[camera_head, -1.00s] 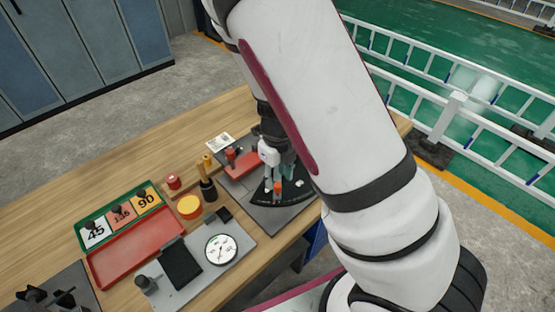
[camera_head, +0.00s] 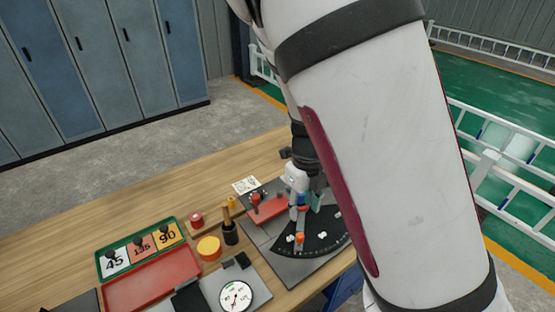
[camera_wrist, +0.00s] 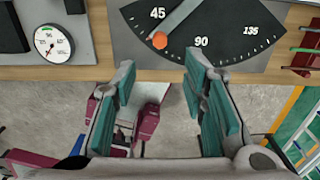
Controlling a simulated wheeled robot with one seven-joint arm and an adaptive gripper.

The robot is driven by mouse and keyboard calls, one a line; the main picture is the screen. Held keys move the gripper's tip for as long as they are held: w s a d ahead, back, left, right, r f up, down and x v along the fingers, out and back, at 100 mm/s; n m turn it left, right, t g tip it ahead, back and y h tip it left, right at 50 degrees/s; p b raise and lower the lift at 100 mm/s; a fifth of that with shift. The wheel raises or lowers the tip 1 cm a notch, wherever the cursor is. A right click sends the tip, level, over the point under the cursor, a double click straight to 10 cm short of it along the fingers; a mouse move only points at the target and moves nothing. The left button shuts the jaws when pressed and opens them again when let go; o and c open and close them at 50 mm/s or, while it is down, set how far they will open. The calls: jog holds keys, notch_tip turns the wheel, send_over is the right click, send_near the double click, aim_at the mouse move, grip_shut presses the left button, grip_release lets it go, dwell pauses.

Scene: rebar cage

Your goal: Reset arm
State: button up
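My gripper (camera_wrist: 163,110) is open and empty in the wrist view, its two green-padded fingers well apart. It hangs near the front edge of the table, by the black angle dial. The dial (camera_wrist: 245,28) is marked 45, 90 and 135, and an orange knob (camera_wrist: 159,40) sits on its grey pointer between 45 and 90. In the head view my gripper (camera_head: 303,212) is small and partly hidden behind my arm, beside the dial plate (camera_head: 325,240) and its orange knob (camera_head: 299,237).
A green tray (camera_head: 103,268) holds cards 45, 135 and 90, with a red tray (camera_head: 150,282) in front. A round gauge (camera_head: 236,296), a yellow-capped cylinder (camera_head: 208,247) and a dark-based peg (camera_head: 230,231) stand nearby. White railings (camera_head: 520,185) lie beyond the table at right.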

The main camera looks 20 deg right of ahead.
jog(key=s+a+r+n+t+y, duration=0.1)
jog(key=s+a+r+n+y, duration=0.15)
jog(key=r+n, duration=0.5)
jog(key=s+a+r+n+t+y, duration=0.1)
jog(key=s+r+n, duration=0.2)
jog(key=r+n, duration=0.45)
jog(key=s+d+r+n+t+h, duration=0.1)
jog(key=s+r+n, duration=0.3)
jog(key=n, duration=0.4)
jog(key=s+d+r+n+t+h+b, duration=0.1)
jog(key=s+r+n, duration=0.3)
jog(key=n, duration=0.4)
jog(key=shift+s+d+r+n+t+h, duration=0.4)
jog(key=shift+s+d+t+h, duration=0.25)
jog(key=shift+s+t+h, duration=0.15)
